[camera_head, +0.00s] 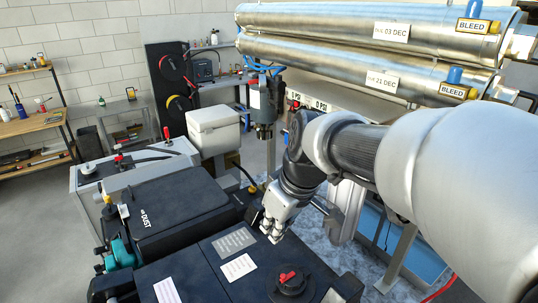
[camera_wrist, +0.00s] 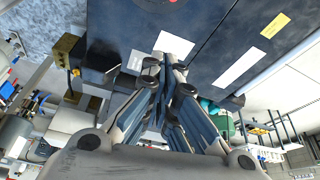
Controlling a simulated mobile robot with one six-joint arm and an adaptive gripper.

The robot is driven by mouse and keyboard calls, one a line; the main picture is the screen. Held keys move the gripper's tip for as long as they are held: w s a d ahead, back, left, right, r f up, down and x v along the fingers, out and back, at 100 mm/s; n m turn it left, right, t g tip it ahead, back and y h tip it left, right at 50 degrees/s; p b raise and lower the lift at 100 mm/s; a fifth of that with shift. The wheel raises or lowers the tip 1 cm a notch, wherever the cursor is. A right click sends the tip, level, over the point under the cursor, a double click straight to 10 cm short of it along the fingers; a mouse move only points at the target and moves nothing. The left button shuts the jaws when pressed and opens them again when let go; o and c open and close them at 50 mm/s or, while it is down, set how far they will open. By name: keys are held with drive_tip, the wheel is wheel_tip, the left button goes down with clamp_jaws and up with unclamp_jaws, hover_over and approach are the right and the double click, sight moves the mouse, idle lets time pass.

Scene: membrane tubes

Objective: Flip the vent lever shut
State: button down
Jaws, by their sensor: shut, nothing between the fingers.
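My gripper (camera_head: 272,230) is shut and empty, pointing down just above the black machine's top (camera_head: 205,255), near its right edge. The wrist view shows its closed fingers (camera_wrist: 172,48) over the dark top. A red lever (camera_head: 288,277) sits on a round black cap near the front of the machine, below and slightly right of my gripper in the head view. Another red-handled lever (camera_head: 167,132) stands upright on the grey cabinet. No label tells which one is the vent lever. A brass block (camera_wrist: 66,50) with a yellow tip shows left of the fingers in the wrist view.
Large steel membrane tubes (camera_head: 330,28) with blue-handled bleed valves run across the upper right. A black lidded box marked DUST (camera_head: 165,210) rises left of my gripper. A white box (camera_head: 213,130) stands behind. White labels (camera_head: 238,267) lie flat on the machine top.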

sight(288, 275)
drive_tip(key=shift+s, duration=0.1)
drive_tip(key=shift+f, duration=0.1)
drive_tip(key=x, duration=1)
drive_tip(key=shift+d+f, duration=0.1)
drive_tip(key=s+d, duration=0.2)
drive_tip(key=s, duration=0.1)
drive_tip(key=shift+d, duration=0.35)
drive_tip(key=shift+w+f, duration=0.1)
